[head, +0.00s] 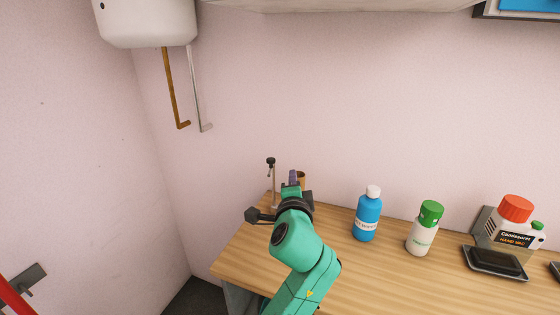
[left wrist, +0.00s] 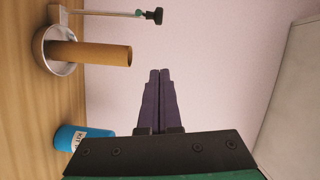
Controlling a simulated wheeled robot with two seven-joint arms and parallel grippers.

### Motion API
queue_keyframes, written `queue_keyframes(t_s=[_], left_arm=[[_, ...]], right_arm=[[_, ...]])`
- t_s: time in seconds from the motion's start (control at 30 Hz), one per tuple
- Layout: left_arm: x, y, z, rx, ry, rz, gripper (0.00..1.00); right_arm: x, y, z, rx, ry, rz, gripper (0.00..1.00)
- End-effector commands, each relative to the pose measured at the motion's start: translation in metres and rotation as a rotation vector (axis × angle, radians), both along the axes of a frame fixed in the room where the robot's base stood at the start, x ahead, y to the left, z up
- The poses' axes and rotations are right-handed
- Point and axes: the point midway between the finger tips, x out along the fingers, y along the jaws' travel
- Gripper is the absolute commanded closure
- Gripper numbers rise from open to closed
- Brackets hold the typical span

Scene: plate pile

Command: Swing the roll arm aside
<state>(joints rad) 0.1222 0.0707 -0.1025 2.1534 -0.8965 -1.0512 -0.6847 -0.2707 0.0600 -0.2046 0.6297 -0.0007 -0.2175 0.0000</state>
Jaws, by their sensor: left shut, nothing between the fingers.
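The roll arm (head: 273,183) is a thin upright metal rod with a black knob on top. It stands near the back left of the wooden table. In the left wrist view, turned on its side, the roll arm (left wrist: 105,12) runs beside a brown cardboard roll (left wrist: 95,54), which stands on a round metal dish (left wrist: 40,47). In the head view the roll (head: 301,177) is mostly hidden behind my gripper. My left gripper (head: 293,176) is shut and empty. In the left wrist view its fingertips (left wrist: 160,73) are apart from the roll and the rod. My right gripper is out of view.
A blue bottle (head: 367,218) stands to the right of my left arm; it also shows in the left wrist view (left wrist: 70,138). A green-capped bottle (head: 424,232), a red-capped container (head: 511,225) and a dark tray (head: 495,263) are farther right. The wall is behind.

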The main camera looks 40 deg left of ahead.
Motion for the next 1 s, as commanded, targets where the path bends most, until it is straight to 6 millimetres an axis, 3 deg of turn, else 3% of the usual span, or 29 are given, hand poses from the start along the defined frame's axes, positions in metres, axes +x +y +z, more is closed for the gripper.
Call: queue_keyframes(t_s=[0.27, 0.37, 0.47, 0.63, 1.0], left_arm=[[0.042, 0.033, 0.0, -0.002, 0.003, 0.001, 1.0], [0.06, 0.047, -0.002, -0.004, 0.002, 0.001, 1.0], [0.075, 0.061, -0.004, -0.005, 0.003, 0.002, 1.0], [0.061, 0.085, -0.01, -0.005, 0.003, -0.001, 1.0], [0.057, 0.093, -0.015, -0.007, 0.001, -0.002, 1.0]], right_arm=[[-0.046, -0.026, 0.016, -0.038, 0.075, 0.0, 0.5], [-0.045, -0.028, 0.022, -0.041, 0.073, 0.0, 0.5], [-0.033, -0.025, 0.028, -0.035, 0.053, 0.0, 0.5], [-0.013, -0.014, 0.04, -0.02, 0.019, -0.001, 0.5], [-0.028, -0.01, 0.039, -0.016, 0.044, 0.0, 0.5]])
